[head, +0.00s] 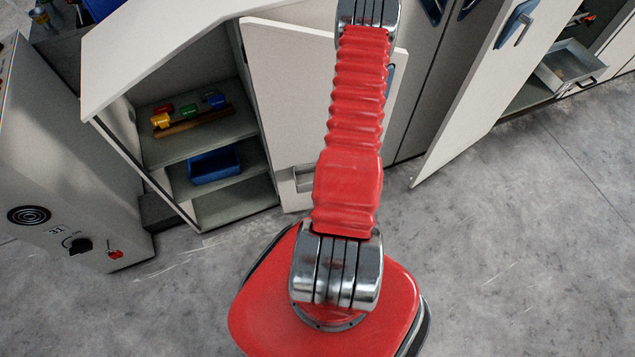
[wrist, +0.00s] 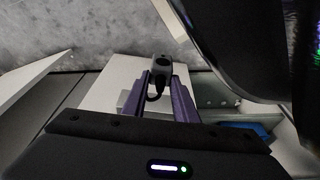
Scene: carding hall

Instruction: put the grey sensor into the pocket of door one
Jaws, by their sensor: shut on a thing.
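My gripper (wrist: 163,72) has two purple fingers in the wrist view, shut on the small grey sensor (wrist: 161,64). A dark cable loops down from the sensor between the fingers. A pale open cabinet door (head: 285,95) is in the middle of the head view, partly hidden by my red arm. A small grey pocket (head: 303,179) is low on this door. The door also shows behind the fingers in the wrist view (wrist: 112,80). The sensor appears in front of the door; its exact gap from the pocket cannot be told. No door number is readable.
An open cabinet (head: 210,150) at left holds coloured items and a blue bin (head: 215,166). Another open door (head: 485,85) stands at right, near an open drawer (head: 570,66). A grey machine (head: 70,170) stands at far left. The floor at right is clear.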

